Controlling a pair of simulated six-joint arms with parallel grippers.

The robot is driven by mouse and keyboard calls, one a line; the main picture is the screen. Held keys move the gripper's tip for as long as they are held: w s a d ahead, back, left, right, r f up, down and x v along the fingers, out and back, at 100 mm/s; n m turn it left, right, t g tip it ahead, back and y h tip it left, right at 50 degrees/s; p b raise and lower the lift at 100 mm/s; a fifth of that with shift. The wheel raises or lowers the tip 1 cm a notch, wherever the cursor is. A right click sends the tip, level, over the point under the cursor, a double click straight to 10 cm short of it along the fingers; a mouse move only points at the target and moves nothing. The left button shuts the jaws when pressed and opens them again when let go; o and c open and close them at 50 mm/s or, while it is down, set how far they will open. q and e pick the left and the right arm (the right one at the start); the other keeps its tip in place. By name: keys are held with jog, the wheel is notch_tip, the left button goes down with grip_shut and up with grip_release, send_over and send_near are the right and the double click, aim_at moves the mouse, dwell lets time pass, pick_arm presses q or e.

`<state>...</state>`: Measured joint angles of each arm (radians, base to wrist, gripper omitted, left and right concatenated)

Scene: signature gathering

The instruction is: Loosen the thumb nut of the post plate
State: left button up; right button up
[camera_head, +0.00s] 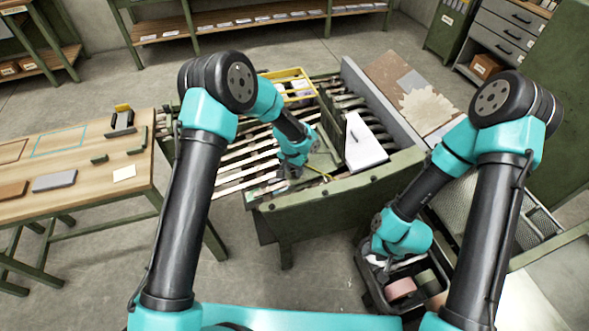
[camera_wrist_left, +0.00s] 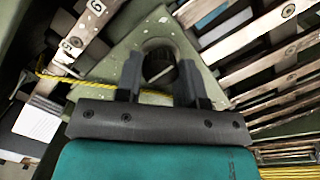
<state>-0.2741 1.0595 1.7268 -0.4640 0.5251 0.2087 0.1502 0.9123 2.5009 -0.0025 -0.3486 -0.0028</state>
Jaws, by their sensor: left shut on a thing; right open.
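The post plate (camera_wrist_left: 112,66) is a worn green triangular plate in the left wrist view. A dark, round, ridged thumb nut (camera_wrist_left: 160,66) sits in its middle. My left gripper (camera_wrist_left: 160,84) has one finger on each side of the nut and is shut on it. In the head view my left gripper (camera_head: 291,172) is low over the near end of the slatted green bench, and its own wrist hides the nut. My right gripper (camera_head: 386,258) is open over a dark tote (camera_head: 372,290) at the lower right; its fingertips are mostly hidden.
A yellow cord (camera_wrist_left: 60,78) runs across the plate. Wooden slats (camera_wrist_left: 245,75) lie close on both sides. A white wedge-shaped box (camera_head: 364,143) stands on the bench. A wooden table (camera_head: 90,180) stands at left.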

pick_arm(q)
jog(key=shift+n, duration=0.3)
jog(key=n, duration=0.4)
jog(key=shift+h, duration=0.4)
jog(key=n, duration=0.4)
jog(key=shift+a+n, duration=0.1)
jog(key=shift+n, duration=0.3)
jog(key=n+h, duration=0.1)
jog(key=n, duration=0.3)
jog(key=shift+n, duration=0.3)
jog(key=shift+n+t, duration=0.3)
jog(key=shift+n, duration=1.6)
jog(key=o, duration=0.9)
jog(key=shift+a, duration=0.1)
